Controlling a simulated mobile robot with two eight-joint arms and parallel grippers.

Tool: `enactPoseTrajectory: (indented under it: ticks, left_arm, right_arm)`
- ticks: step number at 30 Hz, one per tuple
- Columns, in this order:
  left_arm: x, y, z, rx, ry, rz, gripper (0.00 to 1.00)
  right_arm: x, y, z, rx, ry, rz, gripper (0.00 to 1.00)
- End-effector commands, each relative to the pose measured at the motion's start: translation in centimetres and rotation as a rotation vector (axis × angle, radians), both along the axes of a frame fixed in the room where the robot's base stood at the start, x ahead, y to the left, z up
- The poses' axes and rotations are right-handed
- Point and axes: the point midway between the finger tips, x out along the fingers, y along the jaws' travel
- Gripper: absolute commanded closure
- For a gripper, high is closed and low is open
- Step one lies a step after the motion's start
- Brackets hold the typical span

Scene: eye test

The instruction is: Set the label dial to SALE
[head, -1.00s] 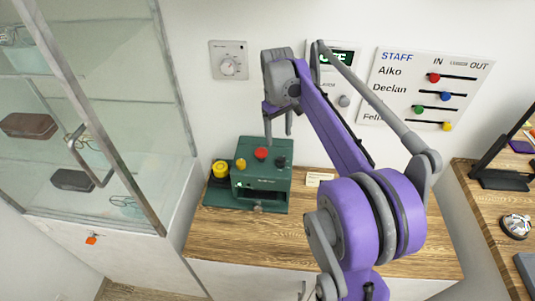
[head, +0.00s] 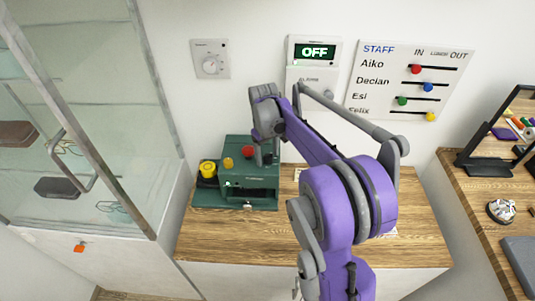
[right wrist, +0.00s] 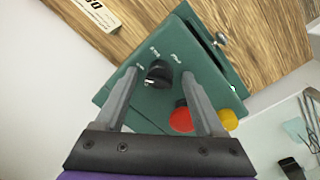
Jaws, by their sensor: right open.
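The green label machine (head: 235,195) stands on the wooden counter, with a red button (head: 247,151) and a yellow-orange button (head: 228,163) on top. Its black dial (right wrist: 157,76) shows in the right wrist view, with a pale mark near its lower left edge. Small white words surround it, too small to read. My right gripper (head: 266,158) is open just above the machine and hides the dial in the head view. In the right wrist view its fingers (right wrist: 160,74) stand on either side of the dial; contact cannot be told. My left gripper is not in view.
A glass cabinet (head: 90,120) stands at the left. A yellow round piece (head: 208,169) sits beside the machine. On the wall are a thermostat (head: 210,60), an OFF alarm panel (head: 314,52) and a staff board (head: 410,80). The counter front (head: 225,245) is clear.

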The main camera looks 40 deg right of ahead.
Motion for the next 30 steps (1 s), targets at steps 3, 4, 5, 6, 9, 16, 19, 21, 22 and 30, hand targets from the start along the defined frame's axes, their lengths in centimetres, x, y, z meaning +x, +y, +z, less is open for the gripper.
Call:
enactPoseTrajectory:
  ticks: [3, 4, 5, 6, 9, 16, 19, 21, 22, 30]
  left_arm:
    - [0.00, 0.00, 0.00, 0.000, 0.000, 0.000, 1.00]
    - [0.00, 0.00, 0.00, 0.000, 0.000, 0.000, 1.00]
    - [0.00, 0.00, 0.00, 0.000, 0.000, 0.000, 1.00]
    - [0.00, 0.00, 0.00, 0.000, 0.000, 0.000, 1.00]
    - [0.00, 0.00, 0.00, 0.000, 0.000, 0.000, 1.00]
    - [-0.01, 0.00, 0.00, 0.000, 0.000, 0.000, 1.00]
    - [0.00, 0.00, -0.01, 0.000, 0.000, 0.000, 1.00]
    - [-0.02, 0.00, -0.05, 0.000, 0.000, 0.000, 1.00]
    - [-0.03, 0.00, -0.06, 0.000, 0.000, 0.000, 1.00]
    - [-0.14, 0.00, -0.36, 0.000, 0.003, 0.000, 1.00]
  right_arm:
    - [0.00, 0.00, 0.02, 0.000, 0.000, 0.000, 0.42]
    - [0.00, 0.00, 0.02, 0.000, 0.000, 0.000, 0.47]
    - [0.00, 0.00, 0.02, 0.000, 0.000, 0.000, 0.52]
    - [0.00, 0.00, 0.02, 0.000, 0.000, 0.000, 0.60]
    - [0.00, 0.01, 0.03, 0.000, 0.000, 0.000, 0.78]
    - [0.00, 0.03, 0.03, 0.001, 0.000, 0.000, 1.00]
    - [0.00, 0.04, 0.02, 0.001, 0.000, -0.004, 1.00]
    - [0.01, 0.05, 0.02, 0.001, 0.000, -0.012, 1.00]
    - [0.01, 0.05, 0.01, 0.001, 0.000, -0.017, 1.00]
    - [0.03, 0.05, -0.04, 0.001, 0.001, -0.145, 1.00]
